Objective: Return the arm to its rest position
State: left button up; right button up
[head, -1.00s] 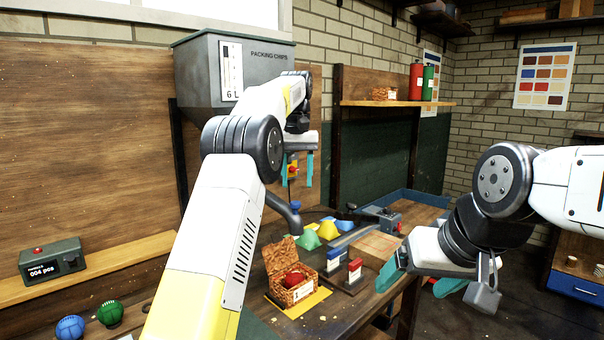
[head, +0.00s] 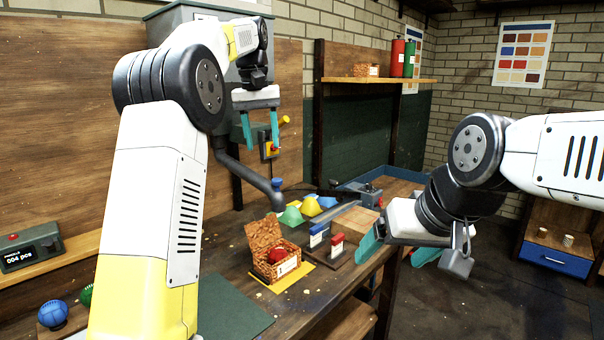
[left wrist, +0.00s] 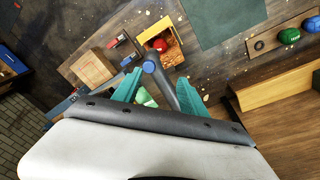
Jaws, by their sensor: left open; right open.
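My left gripper (head: 260,130) hangs in the air in front of the chip hopper, its two teal fingers apart and empty, pointing down. In the left wrist view its fingers (left wrist: 158,88) are also spread with nothing gripped between them. My left arm (head: 150,190) is raised and bent at the left of the head view. My right gripper (head: 398,252) is at the right, its teal fingers apart and empty, beyond the bench's right edge.
A grey spout (head: 245,172) curves down behind the basket. Blue and red stamps (head: 318,236) stand beside it, with coloured cones (head: 311,207) behind. A blue ball (head: 53,314) sits at the far left. A dark green mat (head: 232,308) lies clear at the bench front.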

pick_arm(q)
jog(key=s+a+r+t+h, duration=0.1)
jog(key=s+a, duration=0.2)
jog(key=s, duration=0.6)
jog(key=s+f+t, duration=0.1)
jog(key=s+f, duration=0.3)
jog(key=s, duration=0.3)
jog(key=s+f+t, duration=0.1)
jog(key=s+f, duration=0.3)
jog(key=s, duration=0.4)
jog(key=s+f+m+t, duration=0.1)
jog(key=s+f+t, duration=0.1)
jog(key=s+f, duration=0.3)
jog(key=s, duration=0.2)
jog(key=shift+s, duration=0.3)
